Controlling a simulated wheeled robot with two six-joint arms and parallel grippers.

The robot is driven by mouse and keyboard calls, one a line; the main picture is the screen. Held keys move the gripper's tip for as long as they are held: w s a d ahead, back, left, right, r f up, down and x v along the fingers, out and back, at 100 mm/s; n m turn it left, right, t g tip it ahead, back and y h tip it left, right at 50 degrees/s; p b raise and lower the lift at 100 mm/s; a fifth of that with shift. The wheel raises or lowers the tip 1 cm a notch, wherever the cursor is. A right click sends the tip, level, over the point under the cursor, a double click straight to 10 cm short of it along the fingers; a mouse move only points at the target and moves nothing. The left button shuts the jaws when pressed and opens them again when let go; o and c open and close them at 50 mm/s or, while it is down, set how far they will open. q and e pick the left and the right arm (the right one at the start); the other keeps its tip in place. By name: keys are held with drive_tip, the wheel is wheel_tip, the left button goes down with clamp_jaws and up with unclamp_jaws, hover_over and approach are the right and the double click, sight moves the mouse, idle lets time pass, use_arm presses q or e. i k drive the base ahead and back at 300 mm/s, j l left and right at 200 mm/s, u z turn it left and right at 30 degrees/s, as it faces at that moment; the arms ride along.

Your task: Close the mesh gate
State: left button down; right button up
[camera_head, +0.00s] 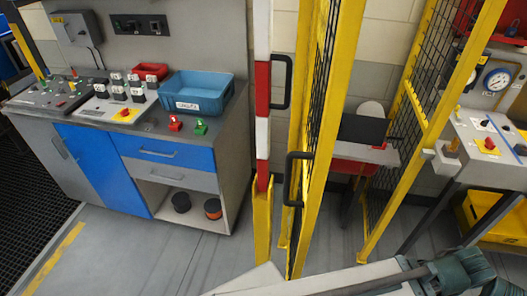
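The mesh gate (318,150) has a yellow frame with black mesh and stands upright in the middle, seen almost edge-on. A black bar handle (289,180) sticks out from its left side, at about half height. To its right is an open gap, with a yellow-framed mesh panel (425,75) beyond. The gate appears to stand open, though its hinge and latch cannot be made out. Part of my arm, pale with teal joints, crosses the bottom right in front of the gate's foot. Neither of my grippers' fingertips can be seen.
A red-and-white striped post (262,140) with a black handle stands just left of the gate, in a yellow socket (262,225). A workbench (175,150) with a blue bin (196,92) is at left. A control stand (490,145) is at right. Grey floor lies clear between.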

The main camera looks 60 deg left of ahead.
sight(312, 176)
drive_tip(key=k+j+u, duration=0.15)
drive_tip(key=k+u, duration=0.2)
drive_tip(key=k+j+u, duration=0.25)
drive_tip(key=u, duration=0.15)
drive_tip(key=k+j+u, duration=0.35)
drive_tip(key=i+l+z, duration=0.1)
